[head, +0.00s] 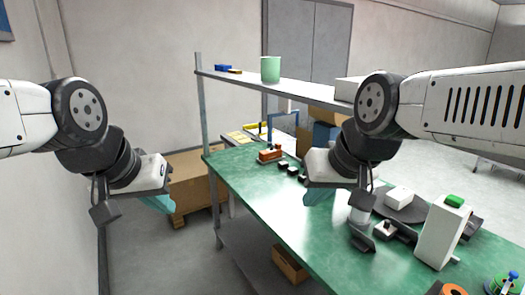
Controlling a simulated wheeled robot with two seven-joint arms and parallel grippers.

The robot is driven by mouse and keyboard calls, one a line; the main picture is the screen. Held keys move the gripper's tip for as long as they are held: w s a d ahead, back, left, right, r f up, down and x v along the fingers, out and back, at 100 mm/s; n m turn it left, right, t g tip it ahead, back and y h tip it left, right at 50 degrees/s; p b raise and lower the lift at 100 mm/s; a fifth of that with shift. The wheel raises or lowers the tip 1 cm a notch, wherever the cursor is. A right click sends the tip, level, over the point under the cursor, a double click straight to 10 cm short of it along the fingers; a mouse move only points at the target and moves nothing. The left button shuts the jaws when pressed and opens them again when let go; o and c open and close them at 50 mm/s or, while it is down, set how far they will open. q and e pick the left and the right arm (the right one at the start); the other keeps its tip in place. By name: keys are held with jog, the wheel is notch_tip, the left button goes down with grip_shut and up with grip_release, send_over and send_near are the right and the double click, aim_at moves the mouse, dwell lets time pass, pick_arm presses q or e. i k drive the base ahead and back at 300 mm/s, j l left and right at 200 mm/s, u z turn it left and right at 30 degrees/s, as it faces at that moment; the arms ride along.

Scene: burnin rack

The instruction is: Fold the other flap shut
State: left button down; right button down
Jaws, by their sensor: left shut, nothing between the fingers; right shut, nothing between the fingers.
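My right gripper (317,196) is over the green workbench (290,215), apart from the box. Its teal fingers are also shut and empty.
A shelf (290,88) on a grey post (203,120) rises above the bench and carries a green cup (270,70). A smaller carton (290,266) sits beneath the bench.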

aim_at(304, 136)
jog(key=i+j+z, duration=0.9)
jog(key=j+z, duration=0.15)
jog(key=j, duration=0.15)
jog(key=i+j+z, duration=0.1)
jog(key=j+z, duration=0.9)
jog(key=j, duration=0.15)
